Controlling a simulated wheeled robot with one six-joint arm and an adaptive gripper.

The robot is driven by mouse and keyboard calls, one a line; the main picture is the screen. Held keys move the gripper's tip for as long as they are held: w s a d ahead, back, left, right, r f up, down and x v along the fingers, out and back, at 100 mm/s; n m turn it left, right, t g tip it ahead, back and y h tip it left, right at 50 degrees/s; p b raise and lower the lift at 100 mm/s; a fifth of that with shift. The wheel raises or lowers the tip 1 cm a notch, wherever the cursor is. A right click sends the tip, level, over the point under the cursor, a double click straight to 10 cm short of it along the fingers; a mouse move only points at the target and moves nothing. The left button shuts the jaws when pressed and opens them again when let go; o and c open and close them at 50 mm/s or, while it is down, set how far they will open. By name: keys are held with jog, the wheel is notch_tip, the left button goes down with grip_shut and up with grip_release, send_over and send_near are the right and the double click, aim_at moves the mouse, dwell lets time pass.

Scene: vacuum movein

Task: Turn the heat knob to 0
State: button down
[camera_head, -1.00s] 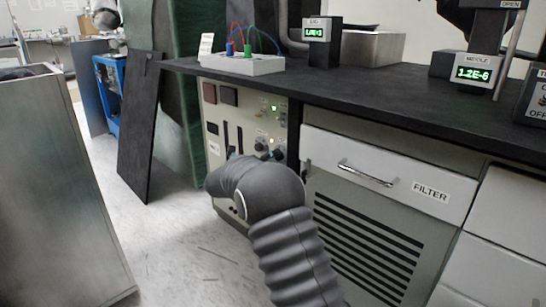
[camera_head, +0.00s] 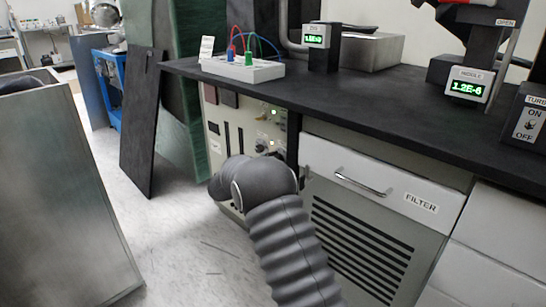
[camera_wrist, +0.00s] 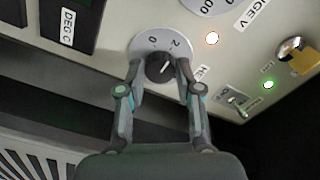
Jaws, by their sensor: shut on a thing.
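The heat knob (camera_wrist: 158,66) is a small black knob with a white pointer mark on a round light dial (camera_wrist: 143,44) marked 0 and 2 in the wrist view. The pointer leans toward the upper right, on the 2 side rather than at the 0. My gripper (camera_wrist: 159,74) is shut on the knob, one finger on each side of it. In the head view my dark arm reaches to the beige control panel (camera_head: 213,113) under the bench and hides the gripper.
A toggle switch (camera_wrist: 236,100), a lit green lamp (camera_wrist: 268,85), a white lamp (camera_wrist: 212,38) and a brass-coloured padlock-like part (camera_wrist: 303,60) sit right of the dial. The black bench top (camera_head: 400,107) overhangs the panel. A FILTER drawer (camera_head: 385,185) is to its right.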

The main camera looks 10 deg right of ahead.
jog(key=shift+n+p, duration=2.9)
jog(key=shift+n, duration=2)
jog(key=c, duration=0.8)
grip_release()
jog(key=shift+o, duration=0.2)
jog(key=v, duration=1.2)
